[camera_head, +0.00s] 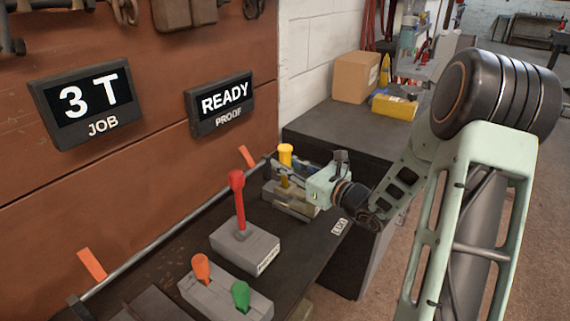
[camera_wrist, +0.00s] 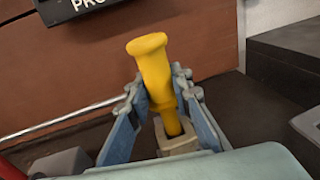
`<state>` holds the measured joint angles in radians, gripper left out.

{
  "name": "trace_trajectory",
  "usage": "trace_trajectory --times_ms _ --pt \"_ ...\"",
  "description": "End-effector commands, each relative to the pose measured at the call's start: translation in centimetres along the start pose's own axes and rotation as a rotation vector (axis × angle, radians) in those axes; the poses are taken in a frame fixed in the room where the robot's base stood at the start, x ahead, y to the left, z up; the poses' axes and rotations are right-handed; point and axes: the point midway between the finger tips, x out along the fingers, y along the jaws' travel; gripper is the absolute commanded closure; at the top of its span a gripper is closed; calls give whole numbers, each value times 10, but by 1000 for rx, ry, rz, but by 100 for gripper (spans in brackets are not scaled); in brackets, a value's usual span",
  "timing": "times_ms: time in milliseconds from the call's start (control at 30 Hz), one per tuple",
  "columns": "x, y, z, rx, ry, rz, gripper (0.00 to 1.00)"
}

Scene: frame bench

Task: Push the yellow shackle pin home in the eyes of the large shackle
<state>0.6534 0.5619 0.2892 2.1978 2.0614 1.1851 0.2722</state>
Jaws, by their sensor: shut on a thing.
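The yellow shackle pin (camera_head: 286,152) stands near the back of the dark bench in the head view. It also shows in the wrist view (camera_wrist: 153,72), slightly tilted, with its wide head uppermost. My gripper (camera_head: 287,173) is shut on the pin, with one blue-grey finger on each side of the shank below the head. The pin's lower end is at a beige block (camera_wrist: 178,143) with a dark opening; I cannot tell how deep it sits. I cannot make out the large shackle or its eyes clearly; my gripper covers part of that spot.
A red lever on a grey box (camera_head: 245,247) stands in front of my gripper. Orange (camera_head: 201,268) and green (camera_head: 240,295) levers stand nearer. A rail runs along the wall under displays reading "3 T JOB" (camera_head: 88,103) and "READY PROOF" (camera_head: 220,104). A cardboard box (camera_head: 356,77) sits behind.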

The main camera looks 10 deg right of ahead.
Motion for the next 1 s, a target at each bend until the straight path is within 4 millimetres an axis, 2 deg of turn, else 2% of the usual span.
trace_trajectory --times_ms 1000 --pt "2 0 -26 -1 -2 0 100"
